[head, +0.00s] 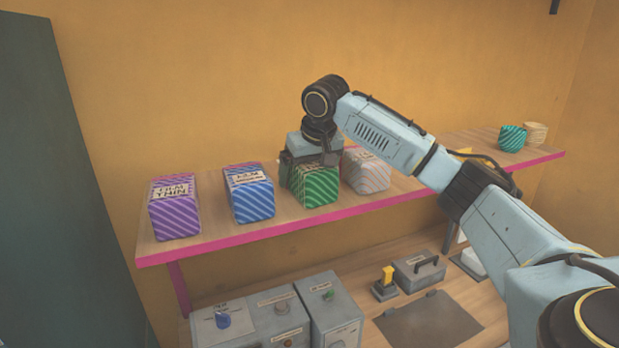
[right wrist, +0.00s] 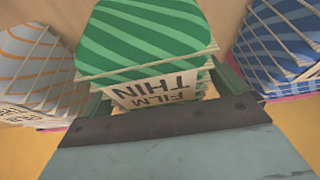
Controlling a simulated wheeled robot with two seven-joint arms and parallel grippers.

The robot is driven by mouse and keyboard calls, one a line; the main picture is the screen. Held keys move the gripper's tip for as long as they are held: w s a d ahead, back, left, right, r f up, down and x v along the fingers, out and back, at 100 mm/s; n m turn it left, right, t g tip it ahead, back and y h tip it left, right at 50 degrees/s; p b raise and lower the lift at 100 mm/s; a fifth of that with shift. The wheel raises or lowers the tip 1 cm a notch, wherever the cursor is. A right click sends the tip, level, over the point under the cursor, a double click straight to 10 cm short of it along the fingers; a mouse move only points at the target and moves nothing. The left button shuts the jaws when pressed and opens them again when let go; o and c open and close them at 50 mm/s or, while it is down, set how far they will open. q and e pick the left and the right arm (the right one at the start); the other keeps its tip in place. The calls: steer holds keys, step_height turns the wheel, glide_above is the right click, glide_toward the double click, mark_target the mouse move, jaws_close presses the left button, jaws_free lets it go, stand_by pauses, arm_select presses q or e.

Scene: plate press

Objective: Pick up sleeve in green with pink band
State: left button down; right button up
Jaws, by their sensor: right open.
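The green striped sleeve (head: 316,188) stands on the pink-edged shelf, between a blue striped sleeve and a pale striped sleeve. In the right wrist view the green sleeve (right wrist: 145,35) shows a pale pinkish label reading "FILM THIN". My right gripper (head: 308,168) is above and behind it, pointing down. Its jaws are open, with one finger on each side of the sleeve's label end in the right wrist view (right wrist: 160,88). I cannot tell whether the fingers touch it. The gripper hides part of the sleeve's top in the head view. My left gripper is not in view.
The blue sleeve (head: 249,195) and pale orange-striped sleeve (head: 366,172) stand close on either side. A purple sleeve (head: 174,210) stands further left. A teal striped item (head: 512,138) and a cream stack (head: 536,133) stand at the right end. Grey machines (head: 335,312) stand below the shelf (head: 222,229).

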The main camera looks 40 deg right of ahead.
steer(key=shift+f, duration=0.2)
stand_by(0.5)
steer(key=c, duration=1.2)
steer(key=shift+c, duration=0.2)
